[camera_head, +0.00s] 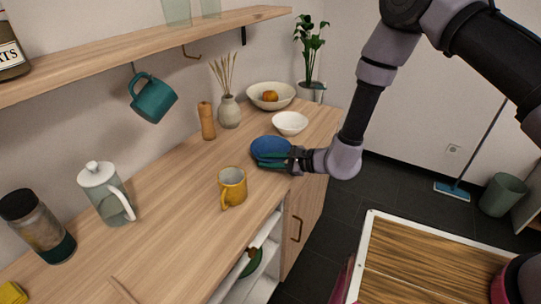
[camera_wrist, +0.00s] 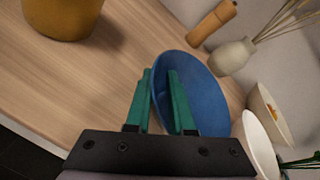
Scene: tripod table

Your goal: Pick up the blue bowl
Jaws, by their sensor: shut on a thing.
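The blue bowl (camera_head: 268,147) is at the counter's right part, near its front edge. It also shows in the wrist view (camera_wrist: 205,85), large and close, with its open side facing the camera. My gripper (camera_head: 284,160) reaches it from the right. In the wrist view its two green fingers (camera_wrist: 160,95) straddle the near rim, one inside the bowl and one outside, and are shut on that rim. Whether the bowl's base touches the counter I cannot tell.
A yellow mug (camera_head: 232,190) stands left of the bowl. A white bowl (camera_head: 290,123) is close behind it, with a fruit bowl (camera_head: 283,101), a vase (camera_head: 229,112) and a wooden mill (camera_head: 207,121) further back. A teal mug (camera_head: 153,98) hangs under the shelf (camera_head: 110,55).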

